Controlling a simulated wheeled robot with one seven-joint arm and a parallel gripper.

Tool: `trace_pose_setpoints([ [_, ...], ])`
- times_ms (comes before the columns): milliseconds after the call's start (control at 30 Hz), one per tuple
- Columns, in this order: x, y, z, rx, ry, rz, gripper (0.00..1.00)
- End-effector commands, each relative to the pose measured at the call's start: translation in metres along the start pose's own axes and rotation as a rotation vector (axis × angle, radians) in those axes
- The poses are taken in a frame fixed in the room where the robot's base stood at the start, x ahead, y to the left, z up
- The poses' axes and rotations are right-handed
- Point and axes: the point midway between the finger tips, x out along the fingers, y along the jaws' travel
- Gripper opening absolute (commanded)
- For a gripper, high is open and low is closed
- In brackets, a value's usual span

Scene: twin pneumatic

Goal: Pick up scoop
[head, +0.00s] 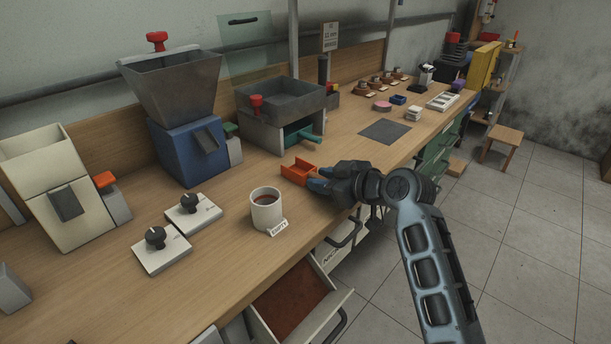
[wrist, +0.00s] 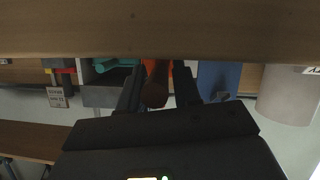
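The scoop (head: 297,172) is an orange-red open box shape lying on the wooden bench, in the middle of the head view. My gripper (head: 318,179) is low at the bench, just right of the scoop, with its fingers pointing left toward it. In the wrist view a brown rounded handle (wrist: 155,88) lies between the two fingers of my gripper (wrist: 157,92), with orange behind it. The fingers look apart, with narrow gaps beside the handle. In the head view my gripper hides the handle.
A white mug (head: 262,213) with dark contents stands in front of the scoop. Behind are a grey tray machine (head: 279,100) with a teal handle (head: 302,136) and a blue hopper machine (head: 187,150). An open drawer (head: 345,297) juts out below. A dark mat (head: 385,132) lies right.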

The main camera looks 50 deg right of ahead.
Motion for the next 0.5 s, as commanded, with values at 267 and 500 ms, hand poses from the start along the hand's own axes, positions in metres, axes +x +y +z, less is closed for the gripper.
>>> trace_pose_setpoints([
  [267, -0.0002, -0.0001, 0.0001, 0.000, 0.000, 0.000, 0.22],
  [500, -0.0004, -0.0001, 0.0001, 0.000, 0.000, 0.000, 0.00],
])
